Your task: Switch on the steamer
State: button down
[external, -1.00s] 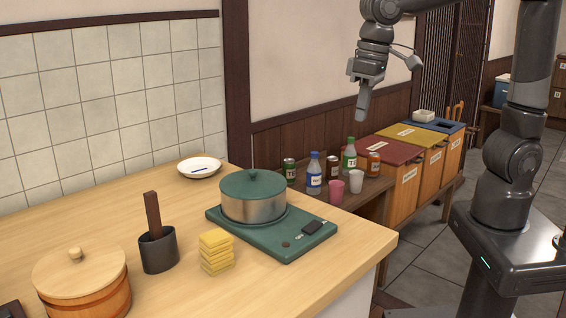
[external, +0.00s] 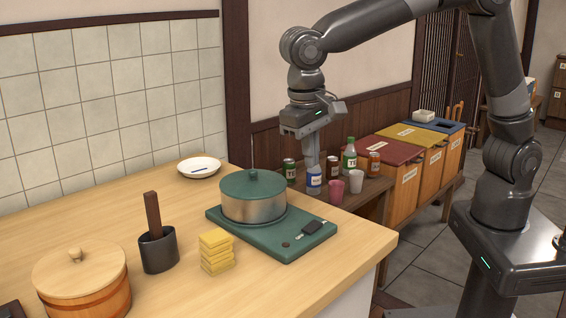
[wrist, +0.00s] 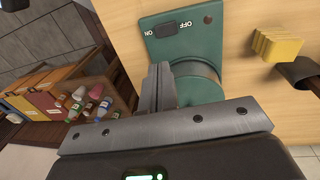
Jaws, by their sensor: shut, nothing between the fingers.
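The steamer is a green lidded pot (external: 252,197) on a flat green base (external: 270,240) on the wooden counter. A black switch (external: 312,227) sits at the base's right end, with a small dark knob beside it. In the wrist view the switch (wrist: 166,30) lies between the words ON and OFF; I cannot tell which way it is set. My gripper (external: 312,163) is shut and empty, pointing down, above and apart from the switch. Its fingers (wrist: 158,72) show in the wrist view, partly covering the pot.
Yellow sponge-like blocks (external: 216,252), a dark cup with a wooden handle (external: 158,250) and a wooden tub (external: 82,285) stand left on the counter. A white plate (external: 199,167) lies behind. Bottles, cans and cups stand on a lower bench (external: 345,202) beside coloured bins (external: 404,190).

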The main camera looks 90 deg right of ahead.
aim_at(316, 223)
jog(key=f, duration=0.4)
jog(key=s+d+f, duration=0.1)
jog(key=f, duration=0.8)
jog(key=shift+s+d+f, duration=0.2)
jog(key=shift+f, duration=0.2)
jog(key=shift+s+d+f+y, duration=0.1)
jog(key=shift+f+y, duration=0.15)
jog(key=shift+y, duration=0.05)
